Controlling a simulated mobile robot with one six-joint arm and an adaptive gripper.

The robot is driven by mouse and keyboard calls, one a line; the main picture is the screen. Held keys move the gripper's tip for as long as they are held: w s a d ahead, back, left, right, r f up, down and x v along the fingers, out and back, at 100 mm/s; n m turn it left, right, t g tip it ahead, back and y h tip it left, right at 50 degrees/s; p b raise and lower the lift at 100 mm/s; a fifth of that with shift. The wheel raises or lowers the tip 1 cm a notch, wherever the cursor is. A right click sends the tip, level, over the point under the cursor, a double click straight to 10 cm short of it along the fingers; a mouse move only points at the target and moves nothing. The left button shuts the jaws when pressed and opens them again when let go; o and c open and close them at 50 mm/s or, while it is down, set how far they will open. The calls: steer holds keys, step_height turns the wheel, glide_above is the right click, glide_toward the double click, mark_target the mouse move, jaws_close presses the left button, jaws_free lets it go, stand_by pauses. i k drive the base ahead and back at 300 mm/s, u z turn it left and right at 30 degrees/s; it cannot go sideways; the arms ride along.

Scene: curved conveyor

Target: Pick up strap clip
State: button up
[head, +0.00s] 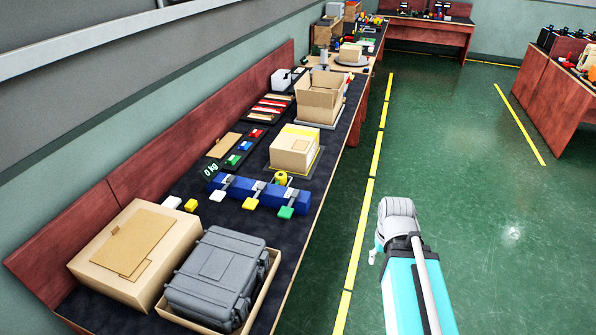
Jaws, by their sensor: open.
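I cannot tell for sure which thing is the strap clip. A blue bar (267,196) on the long table carries several grey clip-like parts with white, yellow and green ends, the green end (286,212) being at the right. Small red (256,133), green (233,160) and blue pieces lie on a dark mat behind it. My arm rises at the lower right over the floor, apart from the table. My gripper's fingers do not show.
A grey hard case (217,275) sits in an open carton at the near end, beside a large closed carton (136,255). A taped box (296,147) and an open box (320,95) stand farther along. The green floor (450,150) right of the table is clear.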

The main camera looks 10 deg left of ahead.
mark_target(279, 176)
steer(key=u, duration=0.1)
steer(key=i, duration=1)
steer(key=u, duration=0.7)
